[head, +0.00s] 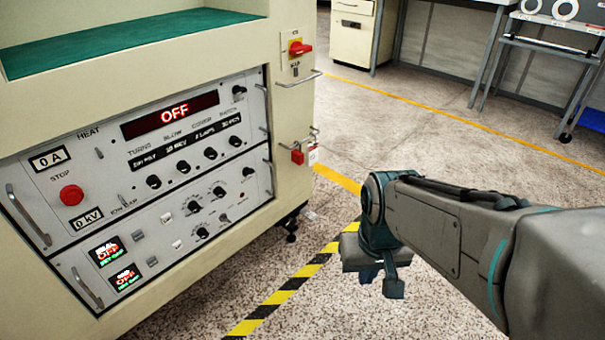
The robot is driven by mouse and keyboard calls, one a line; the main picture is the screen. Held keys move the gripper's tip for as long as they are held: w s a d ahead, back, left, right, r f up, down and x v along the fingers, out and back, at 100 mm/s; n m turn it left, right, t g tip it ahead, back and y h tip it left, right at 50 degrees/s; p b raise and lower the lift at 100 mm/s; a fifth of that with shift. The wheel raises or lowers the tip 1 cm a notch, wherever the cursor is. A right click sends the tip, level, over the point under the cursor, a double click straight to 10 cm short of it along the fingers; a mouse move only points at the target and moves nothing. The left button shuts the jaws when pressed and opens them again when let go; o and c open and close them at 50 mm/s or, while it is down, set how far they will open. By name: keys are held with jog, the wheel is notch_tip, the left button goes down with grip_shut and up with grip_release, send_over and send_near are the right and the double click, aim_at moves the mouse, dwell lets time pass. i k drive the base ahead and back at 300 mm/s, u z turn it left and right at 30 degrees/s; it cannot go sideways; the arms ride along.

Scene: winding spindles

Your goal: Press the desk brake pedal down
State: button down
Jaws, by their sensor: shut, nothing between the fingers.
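I cannot make out a desk brake pedal in the head view. My gripper (385,281) hangs low over the speckled floor, right of the cream control cabinet (285,135), and points downward. Its fingers look closed with nothing held. The gripper and forearm hide part of the floor behind them. A small dark foot or caster (291,226) shows under the cabinet's near right corner.
Black-yellow tape (275,297) marks the floor. Benches (490,50) stand at the back right. The middle floor is clear.

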aim_at(311, 216)
jog(key=z, duration=0.05)
jog(key=k, duration=0.65)
jog(key=u, duration=0.65)
jog(key=i, duration=1.7)
jog(key=u, duration=0.05)
